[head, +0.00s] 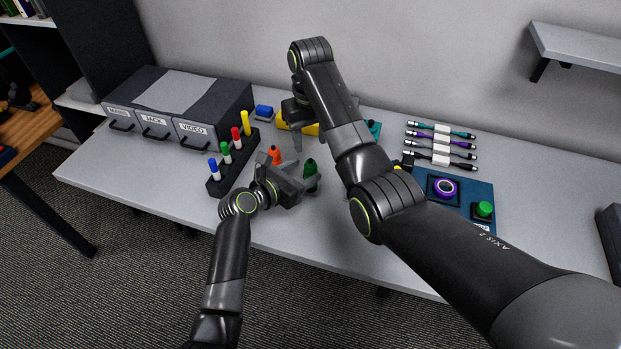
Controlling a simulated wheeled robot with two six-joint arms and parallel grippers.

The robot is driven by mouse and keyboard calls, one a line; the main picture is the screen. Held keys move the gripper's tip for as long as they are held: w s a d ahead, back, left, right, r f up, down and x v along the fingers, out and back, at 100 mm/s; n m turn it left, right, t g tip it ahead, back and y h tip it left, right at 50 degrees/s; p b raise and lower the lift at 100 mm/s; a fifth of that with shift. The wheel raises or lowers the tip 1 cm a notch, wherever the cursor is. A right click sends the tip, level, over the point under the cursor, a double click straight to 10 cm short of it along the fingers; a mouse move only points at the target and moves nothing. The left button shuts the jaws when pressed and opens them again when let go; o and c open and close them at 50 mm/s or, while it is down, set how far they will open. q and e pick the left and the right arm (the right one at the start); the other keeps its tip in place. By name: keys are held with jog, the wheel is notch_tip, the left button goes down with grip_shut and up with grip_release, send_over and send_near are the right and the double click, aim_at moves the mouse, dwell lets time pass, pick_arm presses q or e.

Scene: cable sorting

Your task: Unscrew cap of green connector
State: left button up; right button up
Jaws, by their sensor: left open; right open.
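The green connector (311,184) stands upright on the table near the middle, with a dark top; its lower part is partly hidden. My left gripper (304,186) is open, low over the table, with its fingers at the green connector. I cannot tell whether they touch it. An orange connector (275,153) stands just behind my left gripper. My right gripper (296,138) is open and empty, pointing down behind the green connector, partly hidden by my own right arm.
A marker rack (222,187) with blue, green, red and yellow markers stands left. Behind it is a labelled drawer unit (158,128). A blue panel (464,211) with a purple ring and green button lies right, below several cables (440,138).

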aim_at(306, 170)
pick_arm(q)
jog(key=shift+x, duration=1.8)
jog(key=shift+f, duration=0.1)
grip_shut()
